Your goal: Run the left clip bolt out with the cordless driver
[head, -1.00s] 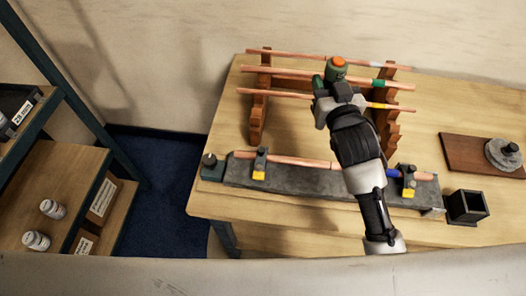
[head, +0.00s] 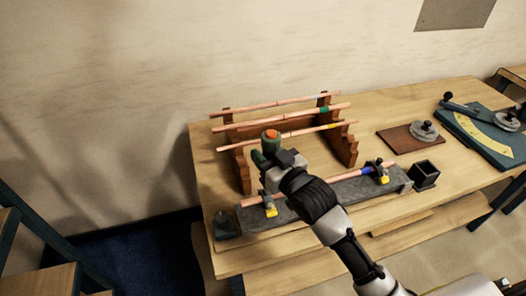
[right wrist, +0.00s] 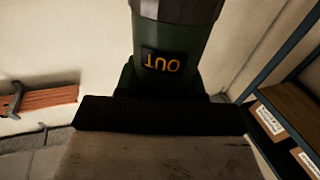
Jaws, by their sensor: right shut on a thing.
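My right gripper (head: 277,162) is shut on the green cordless driver (head: 268,145), which has an orange top. In the right wrist view the driver (right wrist: 170,40) fills the top centre and shows an upside-down "OUT" label. A copper pipe (head: 342,177) runs along the bar through the left clip and the right clip (head: 379,172). My left gripper is out of view.
A wooden rack (head: 345,150) with copper pipes stands behind the fixture. A dark green block (head: 226,224) sits at the bar's left end, a black open box (head: 424,174) at its right. A brown board (head: 408,138) and a green angle plate (head: 480,137) lie farther right.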

